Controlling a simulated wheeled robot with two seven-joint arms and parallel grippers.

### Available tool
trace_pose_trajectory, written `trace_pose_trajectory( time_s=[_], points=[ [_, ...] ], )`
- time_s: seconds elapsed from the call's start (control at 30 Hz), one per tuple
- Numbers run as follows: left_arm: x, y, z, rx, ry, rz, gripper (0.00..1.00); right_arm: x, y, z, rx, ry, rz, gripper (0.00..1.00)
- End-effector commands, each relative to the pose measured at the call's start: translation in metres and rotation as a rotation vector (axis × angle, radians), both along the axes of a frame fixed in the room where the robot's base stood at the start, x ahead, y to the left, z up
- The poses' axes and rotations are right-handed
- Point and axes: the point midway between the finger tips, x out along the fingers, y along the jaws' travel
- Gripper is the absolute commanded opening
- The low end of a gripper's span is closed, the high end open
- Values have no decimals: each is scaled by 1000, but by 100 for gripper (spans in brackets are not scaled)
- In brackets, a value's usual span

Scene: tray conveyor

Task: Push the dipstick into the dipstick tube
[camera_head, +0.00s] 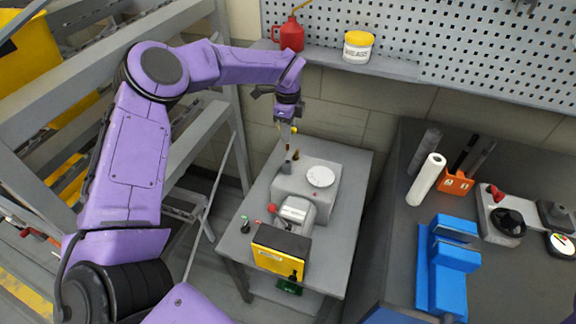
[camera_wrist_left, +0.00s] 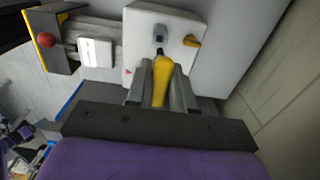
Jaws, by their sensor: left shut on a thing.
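The dipstick has a yellow handle (camera_wrist_left: 162,72), which sits between the fingers of my left gripper (camera_wrist_left: 160,95) in the left wrist view. My left gripper (camera_head: 287,118) is shut on it above the grey machine (camera_head: 325,196) in the head view. Part of the yellow handle shows below the fingers, with a thin dark length and a reddish spot under it. The dipstick tube (camera_head: 287,168) appears as a short grey upright stub at the machine's back left, below the gripper. It also shows in the left wrist view (camera_wrist_left: 159,33). Whether the dipstick's tip is inside the tube is unclear. My right gripper is out of view.
The machine stands on a grey table (camera_head: 345,160) with a round white cap, a red-knobbed lever and a yellow-fronted box (camera_head: 277,262). A metal rack stands left; a workbench with a blue vise (camera_head: 447,265) stands right.

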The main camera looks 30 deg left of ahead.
Motion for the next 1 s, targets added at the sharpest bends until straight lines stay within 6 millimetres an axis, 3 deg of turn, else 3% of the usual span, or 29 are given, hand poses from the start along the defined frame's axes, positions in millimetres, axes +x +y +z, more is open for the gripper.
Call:
trace_pose_trajectory(
  time_s=[0.47, 0.83, 1.0],
  points=[
    [0, 0, -4, 0, 0, 0, 0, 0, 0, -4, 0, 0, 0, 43],
    [0, -1, -38, 0, 1, 0, 0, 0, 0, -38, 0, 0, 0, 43],
    [0, -1, -42, 1, 0, 0, 0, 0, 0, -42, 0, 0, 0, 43]
  ],
)
